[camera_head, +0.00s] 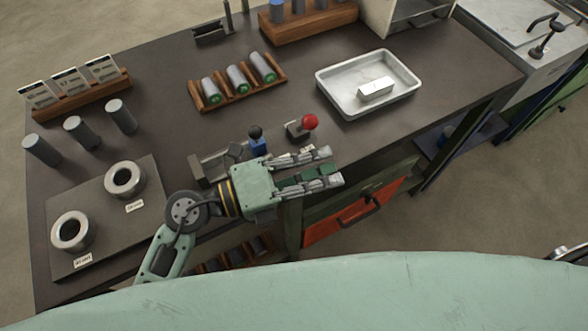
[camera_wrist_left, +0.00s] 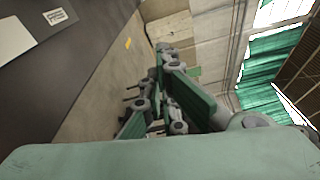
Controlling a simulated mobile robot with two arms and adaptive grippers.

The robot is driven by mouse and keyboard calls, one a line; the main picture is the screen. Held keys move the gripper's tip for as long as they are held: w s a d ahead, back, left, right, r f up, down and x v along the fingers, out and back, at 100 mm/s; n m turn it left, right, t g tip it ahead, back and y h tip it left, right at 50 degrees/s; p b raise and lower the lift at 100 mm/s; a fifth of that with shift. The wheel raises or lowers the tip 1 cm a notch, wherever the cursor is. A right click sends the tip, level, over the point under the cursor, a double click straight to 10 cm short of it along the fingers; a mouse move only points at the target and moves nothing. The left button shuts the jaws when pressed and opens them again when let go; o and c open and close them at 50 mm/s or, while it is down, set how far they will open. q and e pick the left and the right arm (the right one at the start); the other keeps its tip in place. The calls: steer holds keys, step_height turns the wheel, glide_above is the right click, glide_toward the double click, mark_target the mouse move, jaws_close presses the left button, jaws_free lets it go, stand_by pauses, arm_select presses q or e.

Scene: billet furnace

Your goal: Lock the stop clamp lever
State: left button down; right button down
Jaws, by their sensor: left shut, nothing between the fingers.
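On the dark bench, a metal fixture (camera_head: 213,165) with a channel lies partly behind my left gripper. A blue block with a black ball knob (camera_head: 256,133) stands at its right end. Further right is a small grey block with a red ball knob (camera_head: 309,121). I cannot tell which knob belongs to the stop clamp lever. My left gripper (camera_head: 328,167) is shut and empty, pointing right over the bench's front edge, just below the red knob in the picture and apart from it. Its fingers also show in the left wrist view (camera_wrist_left: 172,98), where neither knob shows. My right gripper is not in view.
A metal tray (camera_head: 338,103) holding a pale block stands to the right. A wooden rack (camera_head: 196,97) holds several cylinders behind the fixture. A plate (camera_head: 113,222) with two rings lies to the left. A red-orange drawer (camera_head: 330,226) is below the front edge.

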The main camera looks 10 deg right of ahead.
arm_select(q)
steer(key=shift+w+a+r, duration=0.1)
steer(key=shift+w+a, duration=0.1)
steer(key=shift+w, duration=0.4)
steer(key=shift+w+a+r, duration=0.15)
steer(key=shift+w+a, duration=0.05)
steer(key=shift+w, duration=0.4)
steer(key=shift+w+a+r, duration=0.1)
steer(key=shift+w+a, duration=0.1)
steer(key=shift+w, duration=0.4)
steer(key=w+a+r+n+p, duration=0.1)
steer(key=w+r+n+p, duration=0.1)
steer(key=w+n+p, duration=0.3)
steer(key=w+a+r+n+t+h+p, duration=0.1)
steer(key=w+a+r+n+p, duration=0.1)
steer(key=n+p, duration=0.6)
steer(key=shift+w+a+r, duration=0.3)
steer(key=shift+w+r, duration=0.4)
steer(key=shift+w, duration=0.7)
